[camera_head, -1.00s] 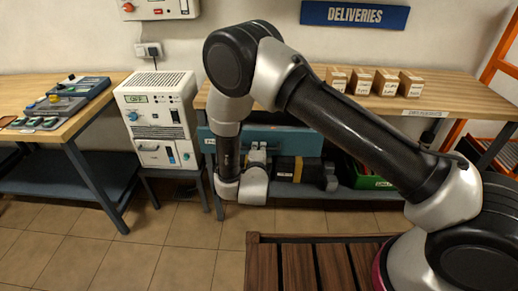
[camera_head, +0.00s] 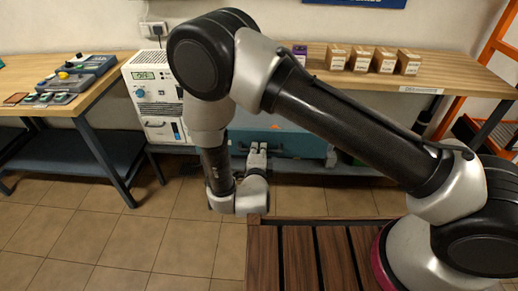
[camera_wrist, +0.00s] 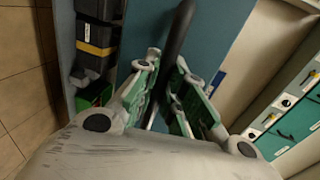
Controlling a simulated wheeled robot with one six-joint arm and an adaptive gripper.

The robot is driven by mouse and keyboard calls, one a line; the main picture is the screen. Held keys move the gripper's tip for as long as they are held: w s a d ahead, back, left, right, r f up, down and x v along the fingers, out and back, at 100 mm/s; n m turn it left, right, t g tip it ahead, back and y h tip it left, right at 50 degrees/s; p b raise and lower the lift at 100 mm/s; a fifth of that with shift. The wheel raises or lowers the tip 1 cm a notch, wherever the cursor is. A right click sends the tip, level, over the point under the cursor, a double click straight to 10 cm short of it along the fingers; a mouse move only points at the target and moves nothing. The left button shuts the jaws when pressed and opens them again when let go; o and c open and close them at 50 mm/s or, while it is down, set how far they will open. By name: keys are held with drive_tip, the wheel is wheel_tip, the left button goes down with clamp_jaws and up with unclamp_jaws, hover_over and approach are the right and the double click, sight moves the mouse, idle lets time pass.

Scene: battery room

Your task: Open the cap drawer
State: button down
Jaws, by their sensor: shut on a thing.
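The cap drawer (camera_head: 300,143) is a wide teal drawer under the back wooden bench, and its front stands out from below the bench top. My gripper (camera_head: 257,149) is at the left part of the drawer front. In the wrist view, the drawer's blue-teal front (camera_wrist: 222,25) has a long black bar handle (camera_wrist: 182,20). My gripper (camera_wrist: 168,65) has its two green-padded fingers closed around this handle. The handle's lower end is hidden behind my gripper's body.
Small cartons (camera_head: 359,60) stand on the bench top (camera_head: 450,78). A white instrument (camera_head: 152,92) stands left of the drawer, and a side table (camera_head: 85,99) holds devices. Dark boxes with a yellow band (camera_wrist: 97,40) sit below the drawer. The tiled floor (camera_head: 110,235) in front is clear.

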drive_tip(key=c, duration=1.5)
unclamp_jaws()
drive_tip(key=shift+r, duration=0.1)
